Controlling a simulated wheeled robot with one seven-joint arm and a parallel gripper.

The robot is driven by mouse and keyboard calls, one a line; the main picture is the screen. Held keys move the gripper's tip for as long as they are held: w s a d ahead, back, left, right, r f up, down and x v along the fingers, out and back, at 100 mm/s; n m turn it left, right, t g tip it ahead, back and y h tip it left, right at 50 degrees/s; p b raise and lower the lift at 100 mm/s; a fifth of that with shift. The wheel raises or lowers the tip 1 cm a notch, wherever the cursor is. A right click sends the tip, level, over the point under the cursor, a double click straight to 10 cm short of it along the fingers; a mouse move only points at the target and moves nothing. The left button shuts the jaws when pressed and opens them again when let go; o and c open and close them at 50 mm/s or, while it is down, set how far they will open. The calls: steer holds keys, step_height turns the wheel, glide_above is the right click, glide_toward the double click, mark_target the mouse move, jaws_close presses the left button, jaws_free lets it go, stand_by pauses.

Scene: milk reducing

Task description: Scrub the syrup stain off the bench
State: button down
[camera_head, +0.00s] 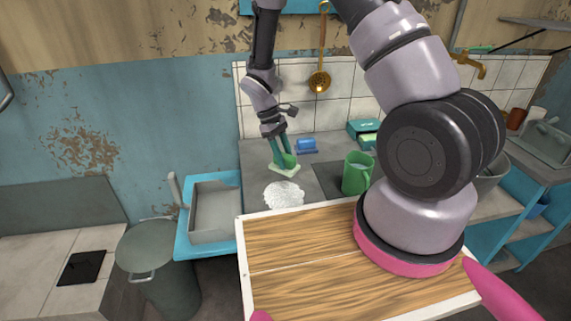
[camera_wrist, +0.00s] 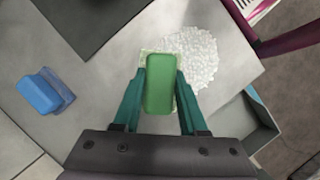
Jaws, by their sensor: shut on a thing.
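My gripper (camera_head: 284,154) is over the grey bench (camera_head: 258,160), its green fingers shut on a green-handled scrubber (camera_wrist: 160,84). The scrubber has a pale flat pad (camera_head: 283,171), low at the bench top; I cannot tell whether it touches. A white, bubbly, foam-like patch (camera_head: 284,195) lies on the bench just in front of the pad. In the wrist view the patch (camera_wrist: 196,58) is right of the scrubber, and the pad overlaps its left edge. No separate syrup colour shows; any stain under the foam or pad is hidden.
A blue sponge-like block (camera_head: 306,146) lies behind the scrubber. A green mug (camera_head: 357,173) stands right, near a dark mat (camera_head: 328,177). A teal box (camera_head: 363,128) is at the back. A grey sink basin (camera_head: 213,212) is left, and a wooden top (camera_head: 300,255) is in front.

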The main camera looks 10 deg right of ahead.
steer(key=shift+r, duration=1.05)
